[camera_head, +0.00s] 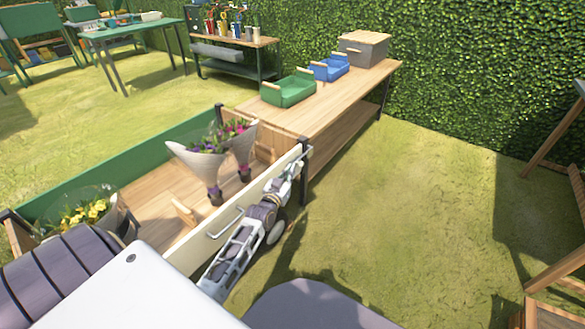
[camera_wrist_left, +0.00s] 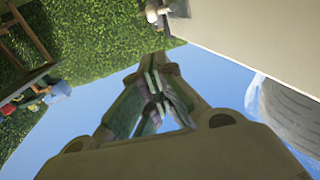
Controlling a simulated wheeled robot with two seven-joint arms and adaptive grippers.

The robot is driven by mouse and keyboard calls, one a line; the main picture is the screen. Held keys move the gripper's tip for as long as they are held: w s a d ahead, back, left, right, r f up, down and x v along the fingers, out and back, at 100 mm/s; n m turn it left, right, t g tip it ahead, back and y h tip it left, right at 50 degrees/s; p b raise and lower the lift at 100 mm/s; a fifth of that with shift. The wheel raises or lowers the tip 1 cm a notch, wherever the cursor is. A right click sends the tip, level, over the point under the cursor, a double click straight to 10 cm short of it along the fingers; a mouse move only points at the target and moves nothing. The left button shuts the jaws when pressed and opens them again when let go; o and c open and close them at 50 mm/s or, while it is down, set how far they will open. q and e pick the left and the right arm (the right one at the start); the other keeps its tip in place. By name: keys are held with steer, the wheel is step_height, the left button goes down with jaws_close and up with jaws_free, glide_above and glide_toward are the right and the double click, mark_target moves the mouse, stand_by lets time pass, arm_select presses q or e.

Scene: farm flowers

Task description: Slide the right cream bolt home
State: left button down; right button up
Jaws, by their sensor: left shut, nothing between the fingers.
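The cream side panel (camera_head: 235,215) of the wooden flower cart stands upright, with a grey handle on its outer face. It also fills the upper right of the left wrist view (camera_wrist_left: 255,45). My left gripper (camera_head: 298,166) is at the panel's right end, beside the dark corner post (camera_head: 304,150). Its fingers are together and hold nothing in the left wrist view (camera_wrist_left: 156,96). A small pale fitting (camera_wrist_left: 153,12), perhaps the right cream bolt, shows at the panel's edge there, apart from the fingertips. In the head view my gripper covers that spot. My right gripper is out of view.
Wrapped bouquets (camera_head: 200,163) stand inside the cart, and yellow flowers (camera_head: 85,213) at its left end. A wooden bench (camera_head: 320,98) behind carries a green tray (camera_head: 289,91), a blue tray (camera_head: 330,68) and a lidded box (camera_head: 364,47).

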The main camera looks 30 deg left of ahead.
arm_select(q)
steer(key=shift+s+d+p, duration=0.15)
steer(key=shift+s+p, duration=0.05)
steer(key=shift+s, duration=0.75)
steer(key=shift+s+d+p, duration=0.15)
steer(key=shift+s+p, duration=0.05)
steer(key=shift+s, duration=0.75)
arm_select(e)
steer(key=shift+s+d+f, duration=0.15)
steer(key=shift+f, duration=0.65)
